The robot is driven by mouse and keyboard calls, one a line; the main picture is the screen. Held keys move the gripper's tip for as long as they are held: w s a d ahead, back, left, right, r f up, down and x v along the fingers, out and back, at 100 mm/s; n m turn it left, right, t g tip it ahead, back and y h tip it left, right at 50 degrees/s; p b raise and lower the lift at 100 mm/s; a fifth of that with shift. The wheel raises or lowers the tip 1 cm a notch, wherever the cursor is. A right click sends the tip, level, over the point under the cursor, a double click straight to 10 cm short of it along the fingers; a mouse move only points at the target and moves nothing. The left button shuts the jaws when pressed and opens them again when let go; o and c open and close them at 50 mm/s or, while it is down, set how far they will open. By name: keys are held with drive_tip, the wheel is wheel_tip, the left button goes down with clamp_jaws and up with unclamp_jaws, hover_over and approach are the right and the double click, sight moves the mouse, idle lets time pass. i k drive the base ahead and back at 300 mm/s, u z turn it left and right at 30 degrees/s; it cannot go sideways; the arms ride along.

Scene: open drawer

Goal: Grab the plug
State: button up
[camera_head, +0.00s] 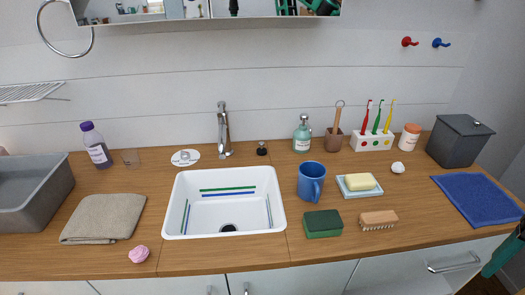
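A small black knob-topped piece (262,148), which looks like the plug, stands on the wooden counter just behind the white sink (178,215), right of the tap. Nothing touches it. The sink's dark drain hole (228,228) is uncovered. A dark green part of my arm shows at the right edge, low beside the counter front and far from the plug. My gripper's fingers cannot be made out there, so whether it is open or shut is hidden.
The tap (224,130) and soap bottle (302,135) flank the plug. A blue mug (311,182) stands right of the sink. A white disc (185,157) lies left of the tap. The mirror cabinet (205,12) overhangs behind. A drawer handle (452,265) is at lower right.

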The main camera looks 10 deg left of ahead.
sight(261, 151)
drive_tip(key=z, duration=1.7)
drive_tip(key=k, duration=1.8)
drive_tip(key=u, duration=1.65)
drive_tip(key=i, duration=0.95)
drive_tip(key=u, duration=0.05)
